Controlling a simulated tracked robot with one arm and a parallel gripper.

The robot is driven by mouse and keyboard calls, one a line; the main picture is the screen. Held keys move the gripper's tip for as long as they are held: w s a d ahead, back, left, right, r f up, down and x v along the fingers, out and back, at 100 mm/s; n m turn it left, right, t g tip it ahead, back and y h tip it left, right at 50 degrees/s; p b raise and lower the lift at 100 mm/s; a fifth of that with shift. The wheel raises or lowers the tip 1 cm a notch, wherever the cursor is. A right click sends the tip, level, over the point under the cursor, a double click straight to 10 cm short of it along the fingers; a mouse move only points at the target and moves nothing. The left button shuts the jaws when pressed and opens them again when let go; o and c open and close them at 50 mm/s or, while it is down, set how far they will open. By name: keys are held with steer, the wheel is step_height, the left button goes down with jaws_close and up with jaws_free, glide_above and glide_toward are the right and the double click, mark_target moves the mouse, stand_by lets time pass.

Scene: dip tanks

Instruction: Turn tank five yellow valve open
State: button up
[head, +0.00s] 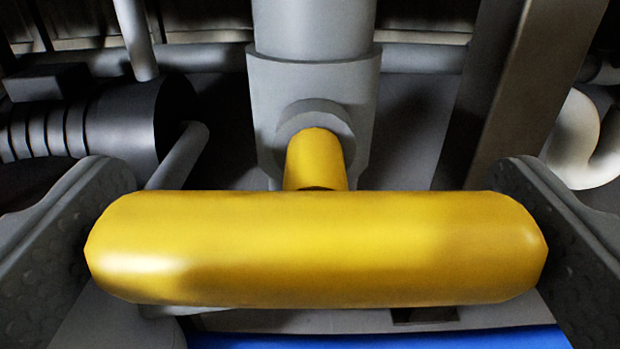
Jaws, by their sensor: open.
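The yellow valve handle (316,250) is a thick bar lying level across the lower middle of the head view. Its yellow stem (316,160) runs back into a grey valve body (345,100) on a vertical pipe. My gripper (316,245) is open, with one jaw to the left of the bar and the other to its right. The bar lies between the jaws, close to both at its ends; I cannot tell whether either touches. No tank number shows.
A dark ribbed cylinder (110,125) and grey pipes stand behind on the left. A grey upright beam (515,90) and a pale curved pipe (585,145) are at the right. A blue surface (380,339) shows at the bottom edge.

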steer(key=shift+c, duration=0.3)
steer(key=c, duration=0.6)
steer(key=shift+c, duration=0.2)
steer(key=shift+n, duration=0.3)
steer(key=n, duration=1.3)
steer(key=shift+s+f, duration=0.1)
steer(key=shift+a+n, duration=0.1)
steer(key=shift+n, duration=2)
